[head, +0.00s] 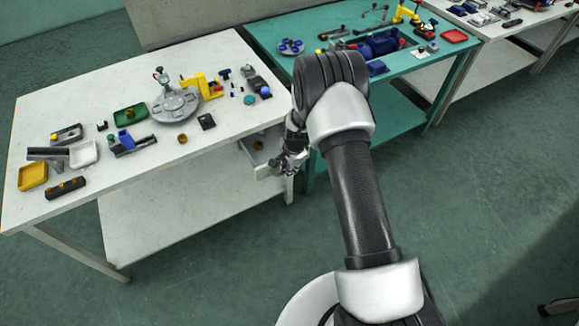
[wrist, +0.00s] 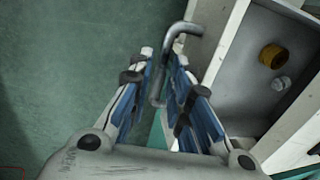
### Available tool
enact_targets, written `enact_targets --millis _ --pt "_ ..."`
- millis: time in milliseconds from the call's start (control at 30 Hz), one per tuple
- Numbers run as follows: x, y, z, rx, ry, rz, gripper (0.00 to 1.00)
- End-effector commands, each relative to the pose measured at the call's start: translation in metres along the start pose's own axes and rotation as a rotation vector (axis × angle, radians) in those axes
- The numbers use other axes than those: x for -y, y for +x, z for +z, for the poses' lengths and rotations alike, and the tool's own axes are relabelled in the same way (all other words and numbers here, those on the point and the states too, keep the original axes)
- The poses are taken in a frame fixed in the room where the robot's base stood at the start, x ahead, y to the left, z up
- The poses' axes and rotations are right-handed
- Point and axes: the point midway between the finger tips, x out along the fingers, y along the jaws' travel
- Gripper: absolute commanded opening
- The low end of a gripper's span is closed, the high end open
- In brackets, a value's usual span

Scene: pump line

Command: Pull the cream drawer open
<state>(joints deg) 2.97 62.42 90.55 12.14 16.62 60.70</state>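The cream drawer (head: 246,150) sits under the right end of the white table and stands partly out, with its inside showing. In the wrist view the drawer's wall (wrist: 222,45) and dark grey inside fill the right side. Its bent metal handle (wrist: 168,45) runs down between the fingers of my gripper (wrist: 163,52). The fingers stand apart, with a gap seen beside the bar; firm contact cannot be made out. In the head view my gripper (head: 290,160) is at the drawer's front, partly hidden by my arm.
A brass-coloured ring (wrist: 273,56) and a small grey part (wrist: 281,83) lie in the drawer. The white table (head: 225,125) carries trays and several parts. A teal table (head: 285,22) stands close on the right. The floor in front is clear.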

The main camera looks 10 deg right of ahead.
Motion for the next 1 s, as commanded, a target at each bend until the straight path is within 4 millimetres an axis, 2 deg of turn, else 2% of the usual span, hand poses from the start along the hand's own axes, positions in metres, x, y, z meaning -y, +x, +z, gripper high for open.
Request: enact_targets --millis 167,267,500,700,800,1000 --pt "0.0 -0.01 0.0 0.0 0.0 -0.001 0.18" --pt "0.001 -0.026 0.0 -0.001 0.001 -0.003 0.18" --pt "0.001 -0.079 -0.001 -0.001 0.0 -0.003 0.18" --pt "0.001 -0.109 0.0 -0.001 0.001 -0.001 0.18" --pt "0.001 -0.117 0.0 -0.001 0.0 -0.001 0.18" --pt "0.0 -0.12 0.0 0.0 0.0 0.001 0.18"
